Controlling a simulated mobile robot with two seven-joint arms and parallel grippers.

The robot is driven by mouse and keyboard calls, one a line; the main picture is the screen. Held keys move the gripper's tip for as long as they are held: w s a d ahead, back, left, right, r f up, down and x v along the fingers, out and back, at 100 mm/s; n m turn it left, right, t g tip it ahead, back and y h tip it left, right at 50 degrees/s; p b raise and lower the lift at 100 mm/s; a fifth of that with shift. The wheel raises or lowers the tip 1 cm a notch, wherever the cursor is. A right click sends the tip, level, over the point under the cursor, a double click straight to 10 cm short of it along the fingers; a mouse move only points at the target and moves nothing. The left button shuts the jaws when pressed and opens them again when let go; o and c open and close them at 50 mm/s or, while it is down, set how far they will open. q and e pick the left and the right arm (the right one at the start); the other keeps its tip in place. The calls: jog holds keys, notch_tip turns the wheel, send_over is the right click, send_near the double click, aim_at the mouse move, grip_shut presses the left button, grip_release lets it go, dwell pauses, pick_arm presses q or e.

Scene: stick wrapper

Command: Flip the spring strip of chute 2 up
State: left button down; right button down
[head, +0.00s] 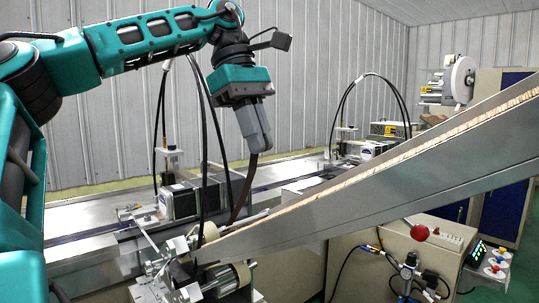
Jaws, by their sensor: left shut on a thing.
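My left gripper (257,147) points down above the lower end of a long sloping metal chute (390,207). Its fingers are shut on the upper end of a thin dark strip (244,189), which looks like the spring strip. The strip runs down from the fingertips, slightly curved, towards the chute's low end. Its lower end is partly lost among the rollers and bars there. A row of pale wooden sticks (400,155) lies along the chute. No number on the chute can be read. My right gripper is not in view.
Grey motor boxes (178,202) and looping black cables stand behind, close to the strip. Open air surrounds the gripper above the conveyor.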

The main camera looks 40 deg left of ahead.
pick_arm(q)
jog(key=shift+a+r, duration=0.15)
jog(key=shift+a, duration=0.4)
jog(key=shift+r+h, duration=0.25)
jog(key=shift+h, duration=0.25)
jog(key=shift+w, duration=0.1)
jog(key=c, duration=1.5)
grip_release()
jog(key=shift+a, duration=0.2)
jog(key=shift+v, duration=3.75)
jog(key=shift+d, duration=0.1)
